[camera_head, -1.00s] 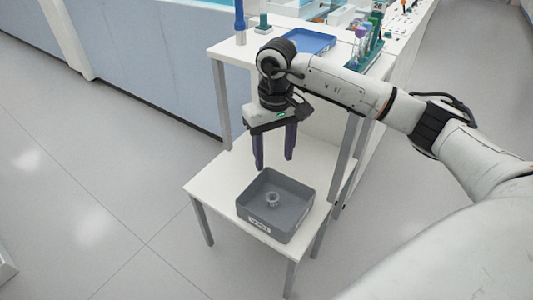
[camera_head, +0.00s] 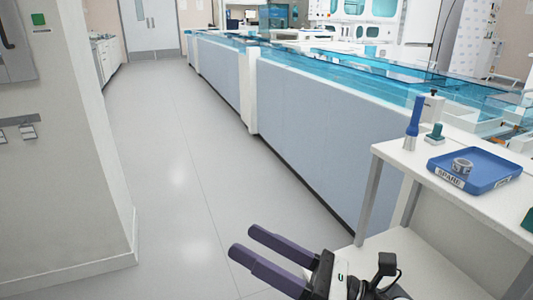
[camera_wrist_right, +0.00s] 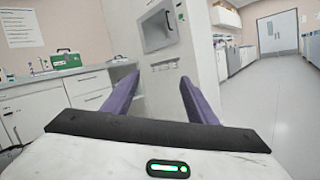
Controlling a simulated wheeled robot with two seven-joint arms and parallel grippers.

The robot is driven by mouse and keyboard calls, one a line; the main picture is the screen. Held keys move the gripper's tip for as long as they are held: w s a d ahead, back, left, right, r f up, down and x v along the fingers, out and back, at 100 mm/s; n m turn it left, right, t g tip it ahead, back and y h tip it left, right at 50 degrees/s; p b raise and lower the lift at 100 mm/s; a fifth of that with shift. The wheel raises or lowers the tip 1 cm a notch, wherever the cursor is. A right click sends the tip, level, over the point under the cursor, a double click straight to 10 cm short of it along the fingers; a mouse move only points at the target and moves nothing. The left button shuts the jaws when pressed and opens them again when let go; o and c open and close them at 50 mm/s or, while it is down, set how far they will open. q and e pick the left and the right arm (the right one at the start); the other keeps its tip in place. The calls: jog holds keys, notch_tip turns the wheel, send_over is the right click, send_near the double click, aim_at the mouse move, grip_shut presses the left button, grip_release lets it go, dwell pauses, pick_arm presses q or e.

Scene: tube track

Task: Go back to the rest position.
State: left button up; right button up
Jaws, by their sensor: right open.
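My right gripper (camera_head: 240,241) is at the bottom middle of the head view, its two purple fingers apart and pointing left over the floor. In the right wrist view the open fingers (camera_wrist_right: 155,88) show with nothing between them. My left gripper is in neither view.
A white two-level table (camera_head: 480,207) stands at right, with a blue tray (camera_head: 497,177) labelled SPARE holding a grey ring (camera_head: 462,166). A blue upright tool (camera_head: 413,124) stands beside it. A long grey-blue bench (camera_head: 320,130) runs behind. A wall corner (camera_head: 75,150) stands at left; the floor (camera_head: 180,180) between is clear.

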jog(key=w+d+f+m+t+h, duration=0.2)
jog(key=d+f+m+t+h, duration=0.3)
jog(key=m, duration=0.8)
jog(key=w+d+f+m+t+h, duration=0.1)
jog(key=d+f+m+t+h, duration=0.35)
jog(key=m, duration=0.85)
jog(key=s+d+f+m+g+h, duration=0.3)
jog(key=s+f+m+g+h, duration=0.3)
jog(key=s+f+m+g, duration=0.8)
pick_arm(q)
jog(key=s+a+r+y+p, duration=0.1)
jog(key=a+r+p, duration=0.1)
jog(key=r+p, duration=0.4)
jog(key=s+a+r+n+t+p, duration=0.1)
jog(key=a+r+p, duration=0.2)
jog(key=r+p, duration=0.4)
jog(key=p, duration=0.9)
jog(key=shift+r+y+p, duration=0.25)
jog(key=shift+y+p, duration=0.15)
pick_arm(e)
jog(key=s+d+r+m+t+h, duration=0.1)
jog(key=s+d+r+t, duration=0.3)
jog(key=r, duration=0.5)
jog(key=shift+s+d+m, duration=0.2)
jog(key=shift+s+m, duration=0.05)
jog(key=shift+m, duration=0.55)
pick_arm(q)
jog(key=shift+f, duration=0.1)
pick_arm(e)
jog(key=shift+f, duration=0.15)
